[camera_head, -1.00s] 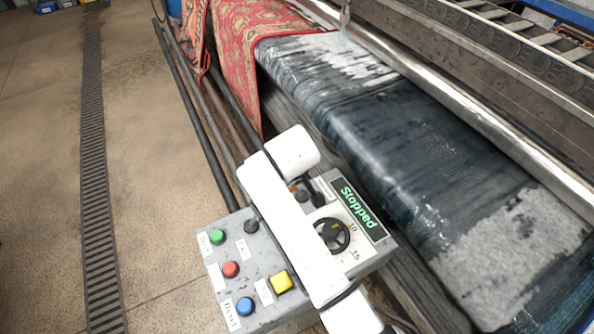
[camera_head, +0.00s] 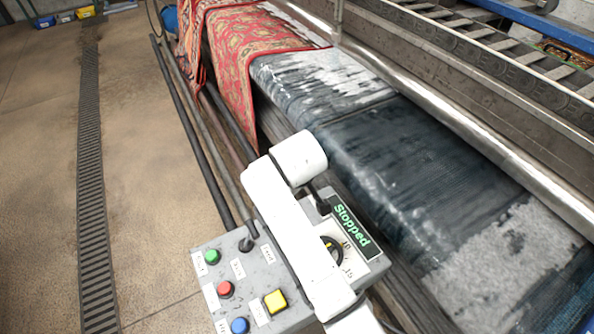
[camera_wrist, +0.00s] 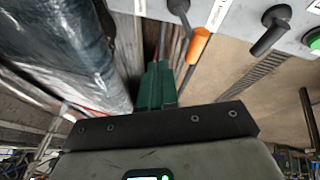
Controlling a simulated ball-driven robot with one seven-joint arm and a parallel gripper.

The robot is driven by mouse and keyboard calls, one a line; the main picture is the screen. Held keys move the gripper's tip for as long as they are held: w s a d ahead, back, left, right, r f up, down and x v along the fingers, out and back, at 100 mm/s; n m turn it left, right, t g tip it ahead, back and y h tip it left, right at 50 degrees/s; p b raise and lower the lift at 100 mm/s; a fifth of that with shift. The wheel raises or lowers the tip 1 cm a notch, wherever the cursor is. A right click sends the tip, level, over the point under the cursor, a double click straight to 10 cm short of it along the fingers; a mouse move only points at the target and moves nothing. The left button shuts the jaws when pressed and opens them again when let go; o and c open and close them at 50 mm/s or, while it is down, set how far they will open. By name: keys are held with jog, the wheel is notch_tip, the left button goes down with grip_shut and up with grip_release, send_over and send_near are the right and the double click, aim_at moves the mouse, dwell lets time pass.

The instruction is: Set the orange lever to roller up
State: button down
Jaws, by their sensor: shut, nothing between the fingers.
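The orange lever (camera_wrist: 197,45) shows in the wrist view, hanging from the grey control panel's edge with its orange grip slanting down to the left. In the head view it is hidden behind my white arm. My gripper (camera_wrist: 158,70) shows in the wrist view as green fingers closed together and empty. The fingertips are just left of and below the lever's grip, close to it; I cannot tell whether they touch. The control panel (camera_head: 245,262) stands in the lower middle of the head view, and its display (camera_head: 349,226) reads "Stopped".
Green (camera_head: 212,257), red (camera_head: 225,289), blue (camera_head: 240,325) and yellow (camera_head: 275,301) buttons sit on the panel. The wet roller bed with a red rug (camera_head: 240,70) lies behind. Open floor is at left.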

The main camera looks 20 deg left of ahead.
jog(key=v, duration=0.8)
jog(key=shift+s+a+b, duration=0.15)
jog(key=shift+s+b, duration=0.1)
jog(key=shift+b, duration=0.15)
jog(key=s+d+f+m+g, duration=0.1)
jog(key=s+d+f+m, duration=0.3)
jog(key=d, duration=0.5)
jog(key=s+d+f+m, duration=0.1)
jog(key=s+d+f, duration=0.2)
jog(key=d+f, duration=0.4)
jog(key=s+d+f+m+g, duration=0.1)
jog(key=s+d+f+m, duration=0.25)
jog(key=d, duration=0.65)
jog(key=s+d+f+m+g+h, duration=0.1)
jog(key=s+d+m, duration=0.5)
jog(key=s+d, duration=1.2)
notch_tip(320, 180, down, 2)
jog(key=s+h, duration=0.1)
jog(key=s, duration=0.1)
jog(key=shift+s+d+f+g+h, duration=0.15)
jog(key=shift+s+d+g+h, duration=0.15)
jog(key=shift+g, duration=0.1)
jog(key=c, duration=1.8)
grip_release()
jog(key=shift+c, duration=0.2)
